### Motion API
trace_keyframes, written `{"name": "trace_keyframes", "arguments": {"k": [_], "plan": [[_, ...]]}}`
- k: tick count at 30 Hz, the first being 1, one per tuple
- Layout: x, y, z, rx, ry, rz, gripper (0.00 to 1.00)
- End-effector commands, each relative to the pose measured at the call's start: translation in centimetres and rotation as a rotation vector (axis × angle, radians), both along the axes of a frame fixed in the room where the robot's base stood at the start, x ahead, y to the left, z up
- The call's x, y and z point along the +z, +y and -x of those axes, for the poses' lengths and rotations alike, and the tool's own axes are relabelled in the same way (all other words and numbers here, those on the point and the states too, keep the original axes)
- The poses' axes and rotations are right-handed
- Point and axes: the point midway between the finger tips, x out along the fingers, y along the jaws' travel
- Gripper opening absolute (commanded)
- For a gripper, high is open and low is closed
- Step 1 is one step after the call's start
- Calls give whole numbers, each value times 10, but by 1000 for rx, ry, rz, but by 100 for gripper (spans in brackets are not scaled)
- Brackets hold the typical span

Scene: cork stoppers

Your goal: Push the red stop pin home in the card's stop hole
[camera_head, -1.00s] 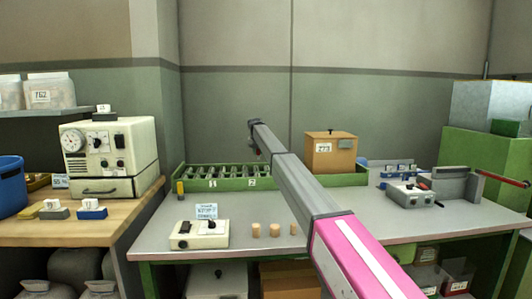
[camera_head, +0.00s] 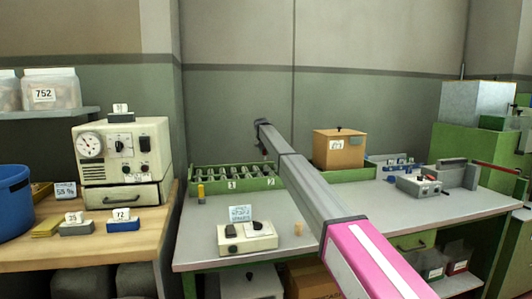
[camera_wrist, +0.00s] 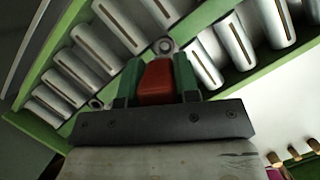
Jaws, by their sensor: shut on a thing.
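My gripper (camera_wrist: 157,82) has two dark green fingers and is shut on a red block-like piece, which I take to be the red stop pin (camera_wrist: 155,82). In the wrist view it is in front of a green rack (camera_wrist: 222,93) of grey cylinders. A small ring-shaped metal end (camera_wrist: 165,46) shows just past the red piece; I cannot tell if they touch. A small card (camera_head: 240,213) stands at the control box (camera_head: 247,237). I cannot make out a stop hole.
The green rack (camera_head: 258,185) with labels 1 and 2 is at the back of the grey table (camera_head: 205,225). A cork (camera_head: 298,229) stands beside my arm. A brown box (camera_head: 338,148) is at the back. A white machine (camera_head: 122,150) stands on the left bench.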

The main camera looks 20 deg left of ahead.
Motion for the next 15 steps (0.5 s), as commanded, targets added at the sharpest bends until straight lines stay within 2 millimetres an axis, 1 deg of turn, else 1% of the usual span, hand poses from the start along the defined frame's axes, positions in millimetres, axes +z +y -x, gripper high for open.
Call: {"name": "trace_keyframes", "arguments": {"k": [5,15], "plan": [[-9,0,0,0,0,0,6],[-35,0,0,0,0,0,6]]}}
